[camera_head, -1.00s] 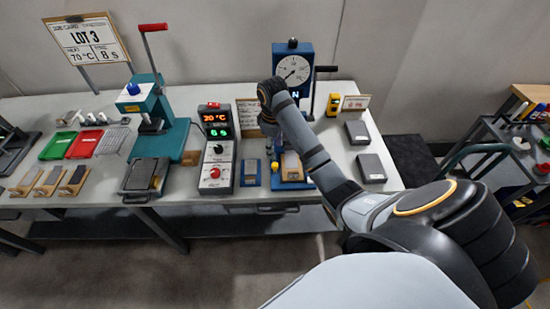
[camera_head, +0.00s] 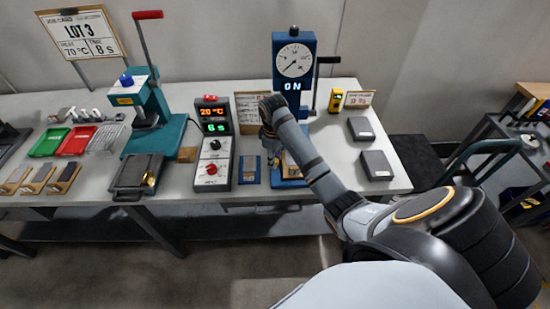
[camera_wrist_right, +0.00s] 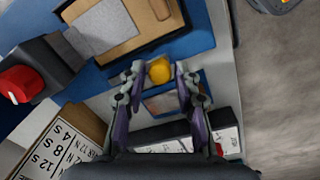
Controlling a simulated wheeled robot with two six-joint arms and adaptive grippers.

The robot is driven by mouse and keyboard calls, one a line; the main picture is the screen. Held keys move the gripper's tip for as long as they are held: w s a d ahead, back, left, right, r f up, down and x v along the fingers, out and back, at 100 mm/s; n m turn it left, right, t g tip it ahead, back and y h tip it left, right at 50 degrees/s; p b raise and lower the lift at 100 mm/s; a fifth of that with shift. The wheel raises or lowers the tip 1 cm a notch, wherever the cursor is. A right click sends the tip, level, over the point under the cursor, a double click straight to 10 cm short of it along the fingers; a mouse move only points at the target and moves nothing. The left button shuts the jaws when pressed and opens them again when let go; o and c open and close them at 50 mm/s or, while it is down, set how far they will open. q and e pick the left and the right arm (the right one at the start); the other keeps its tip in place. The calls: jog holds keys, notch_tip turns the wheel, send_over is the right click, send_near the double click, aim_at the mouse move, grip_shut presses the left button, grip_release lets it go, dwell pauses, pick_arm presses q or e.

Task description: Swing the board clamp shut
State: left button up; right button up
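The board fixture below the gauge shows in the head view as a blue base (camera_head: 287,184) with a tan board, partly behind my right arm. In the right wrist view its blue base (camera_wrist_right: 204,38) carries a tan board (camera_wrist_right: 178,40) with a grey square piece (camera_wrist_right: 104,27). A yellow round knob (camera_wrist_right: 159,71), seemingly the clamp's handle end, lies between the fingertips of my right gripper (camera_wrist_right: 160,80). The fingers are apart on either side of it; firm contact is not visible. In the head view my right gripper (camera_head: 268,135) is mostly hidden by its own wrist. My left gripper is out of view.
A timer box (camera_head: 213,150) stands left. Grey blocks (camera_head: 376,165) lie right. A teal press (camera_head: 150,110) stands further left.

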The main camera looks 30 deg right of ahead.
grip_shut()
